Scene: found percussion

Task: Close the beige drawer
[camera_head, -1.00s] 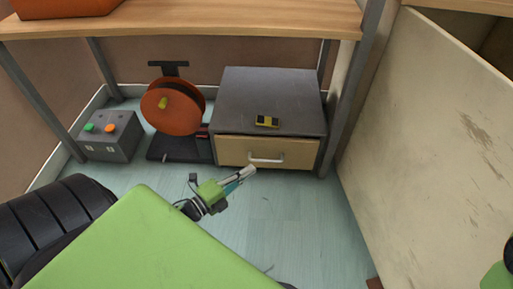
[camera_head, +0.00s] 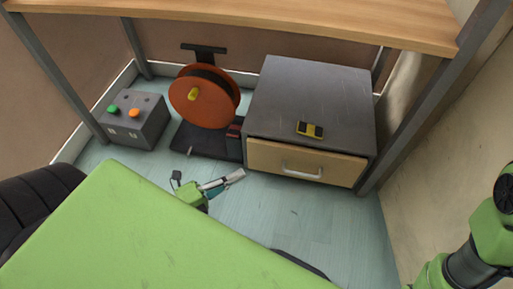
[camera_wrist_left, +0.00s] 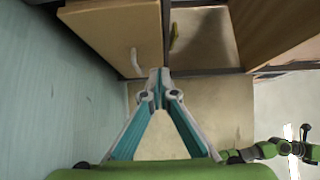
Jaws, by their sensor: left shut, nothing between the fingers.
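The beige drawer (camera_head: 270,160) is the front of a dark grey cabinet (camera_head: 320,90) under the table, with a pale bar handle (camera_head: 301,171). Its front looks nearly flush with the cabinet; I cannot tell exactly how far out it is. My left gripper (camera_head: 238,176) is shut and empty, low in front of the drawer's left end and apart from the handle. In the left wrist view the drawer front (camera_wrist_left: 115,35) and handle (camera_wrist_left: 136,62) are at upper left, beyond the shut fingertips (camera_wrist_left: 158,73). My right arm shows at right; its gripper is not identifiable.
A yellow and black device (camera_head: 310,129) lies on the cabinet. An orange reel (camera_head: 207,108) stands left of it, beside a grey button box (camera_head: 135,120). Table legs and a beige panel (camera_head: 430,150) bound the right. Pale floor (camera_head: 300,220) is clear before the drawer.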

